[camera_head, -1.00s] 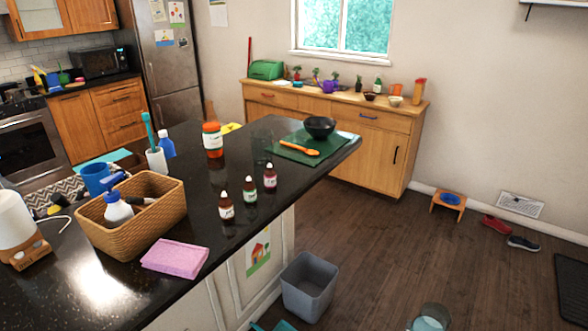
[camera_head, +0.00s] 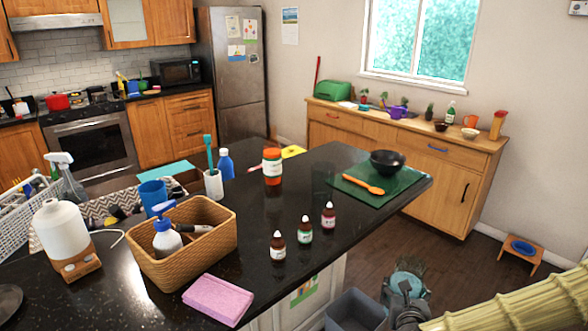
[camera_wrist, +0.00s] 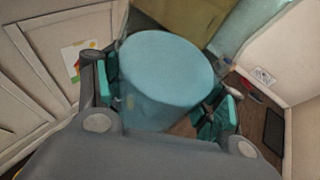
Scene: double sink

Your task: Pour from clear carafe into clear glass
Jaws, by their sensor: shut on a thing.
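The clear carafe (camera_wrist: 165,65) shows as a bluish, see-through cylinder in the wrist view. My gripper (camera_wrist: 165,98) is shut on it, with its teal finger pads on either side. In the head view the carafe (camera_head: 408,284) and my grey gripper (camera_head: 407,305) are low, right of the island's edge and over the floor. I cannot tell the carafe's contents. The clear glass (camera_head: 322,180) seems to stand on the dark island counter, left of the green board; its outline is very faint. My gripper is apart from it, nearer the camera.
Several small bottles (camera_head: 304,230), an orange-capped jar (camera_head: 272,167) and a wicker basket (camera_head: 182,262) stand on the counter. A grey bin (camera_head: 355,311) is beside the island.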

